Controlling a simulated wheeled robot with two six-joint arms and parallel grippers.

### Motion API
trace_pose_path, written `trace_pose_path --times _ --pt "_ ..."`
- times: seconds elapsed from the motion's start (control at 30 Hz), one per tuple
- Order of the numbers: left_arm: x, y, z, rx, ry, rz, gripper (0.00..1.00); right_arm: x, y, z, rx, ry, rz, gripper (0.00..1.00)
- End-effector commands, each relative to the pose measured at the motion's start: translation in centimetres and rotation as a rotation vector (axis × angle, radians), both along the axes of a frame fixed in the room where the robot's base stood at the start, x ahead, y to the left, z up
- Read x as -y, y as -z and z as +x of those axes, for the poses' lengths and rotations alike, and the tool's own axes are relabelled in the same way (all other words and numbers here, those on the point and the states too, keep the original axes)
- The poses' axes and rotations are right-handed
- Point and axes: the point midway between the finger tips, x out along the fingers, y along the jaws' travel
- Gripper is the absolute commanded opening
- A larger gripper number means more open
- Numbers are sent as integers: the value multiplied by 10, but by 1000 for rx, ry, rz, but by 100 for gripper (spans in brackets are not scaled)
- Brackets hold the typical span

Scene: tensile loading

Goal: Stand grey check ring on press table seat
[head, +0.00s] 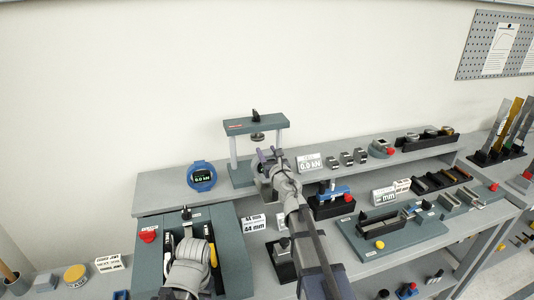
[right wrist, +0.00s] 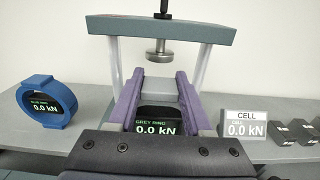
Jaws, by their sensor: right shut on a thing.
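The grey check ring (right wrist: 155,112) sits between the purple fingers of my right gripper (right wrist: 157,92), its dark display reading GREY RING 0.0 kN. My right gripper (head: 267,157) is shut on it, within the press opening as seen from the head. The press (head: 256,125) has a teal crossbeam, pale columns and a round metal plunger (right wrist: 159,57) above and beyond the ring. The press table seat is hidden behind the gripper and ring; I cannot tell whether the ring touches it. My left arm is at the lower left in the head view; its jaws cannot be made out.
A blue ring (head: 202,176) with a display stands left of the press; it also shows in the right wrist view (right wrist: 46,102). A CELL display (head: 309,162) and small dark blocks (head: 346,158) stand to the right. A teal fixture (head: 235,262) is in front.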

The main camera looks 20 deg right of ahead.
Motion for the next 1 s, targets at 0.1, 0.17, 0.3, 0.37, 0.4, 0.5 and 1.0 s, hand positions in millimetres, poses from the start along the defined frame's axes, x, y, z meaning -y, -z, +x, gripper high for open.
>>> trace_pose_path --times 0.1,0.17,0.3,0.37,0.4,0.5,1.0 --pt "0 0 0 0 0 0 50 0 0 0 0 0 1 0" --pt "0 0 0 0 0 0 50 0 0 0 0 0 1 0" --pt "0 1 0 0 0 0 50 0 1 0 0 0 1 0" --pt "0 2 0 0 0 0 50 0 2 0 0 0 1 0" --pt "0 3 0 0 0 0 50 0 3 0 0 0 1 0" --pt "0 5 0 0 0 0 50 0 5 0 0 0 1 0" --pt "0 16 0 0 0 0 50 0 16 0 0 0 1 0"
